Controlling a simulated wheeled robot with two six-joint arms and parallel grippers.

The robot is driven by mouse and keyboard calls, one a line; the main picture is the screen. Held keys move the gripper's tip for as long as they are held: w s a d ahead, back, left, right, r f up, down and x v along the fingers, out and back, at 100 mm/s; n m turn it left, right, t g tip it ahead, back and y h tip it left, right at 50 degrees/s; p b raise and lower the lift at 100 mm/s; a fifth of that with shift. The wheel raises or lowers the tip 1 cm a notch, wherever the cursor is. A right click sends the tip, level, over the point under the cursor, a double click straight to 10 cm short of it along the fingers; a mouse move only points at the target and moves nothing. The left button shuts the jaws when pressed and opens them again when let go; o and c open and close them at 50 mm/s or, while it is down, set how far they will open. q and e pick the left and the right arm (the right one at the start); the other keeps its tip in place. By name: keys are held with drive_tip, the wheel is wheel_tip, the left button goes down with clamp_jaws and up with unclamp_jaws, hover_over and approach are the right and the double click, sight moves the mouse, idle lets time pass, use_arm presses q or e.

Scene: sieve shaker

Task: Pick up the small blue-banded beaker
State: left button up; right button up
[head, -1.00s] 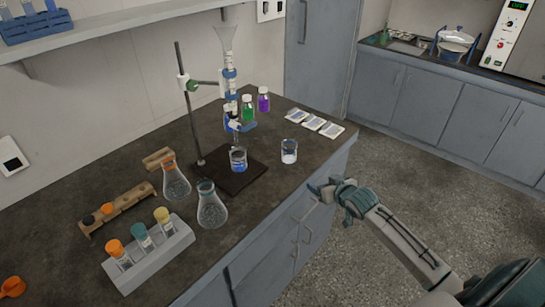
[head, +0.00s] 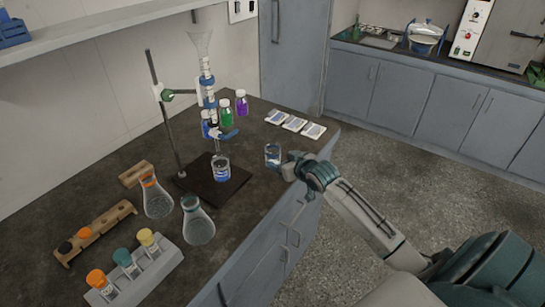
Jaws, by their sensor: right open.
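A small beaker (head: 221,172) with a blue band stands on the dark base plate of the burette stand. A second small clear beaker (head: 272,154), with a bluish tint, stands on the bench to its right, near the front edge. My right gripper (head: 285,167) is open at the bench edge, close beside this second beaker on its right. I cannot tell whether the fingers touch it. My left gripper is not in view.
The burette stand (head: 165,115) rises behind the beakers. Two flasks (head: 197,222) and a rack of capped tubes (head: 135,275) stand at the left.

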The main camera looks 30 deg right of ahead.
sight(277, 159)
drive_tip(key=shift+w+f, duration=0.2)
drive_tip(key=shift+w, duration=0.45)
drive_tip(key=x, duration=0.1)
drive_tip(key=p+x, duration=0.1)
drive_tip(key=x, duration=0.2)
drive_tip(key=shift+w+a+f+p, duration=0.1)
drive_tip(key=shift+a+p, duration=0.2)
drive_tip(key=shift+w+f, duration=0.25)
drive_tip(key=shift+w, duration=0.1)
drive_tip(key=c, duration=1.1)
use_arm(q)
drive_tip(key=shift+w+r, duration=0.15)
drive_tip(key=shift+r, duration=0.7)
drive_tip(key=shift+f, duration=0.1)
use_arm(e)
drive_tip(key=shift+r, duration=0.2)
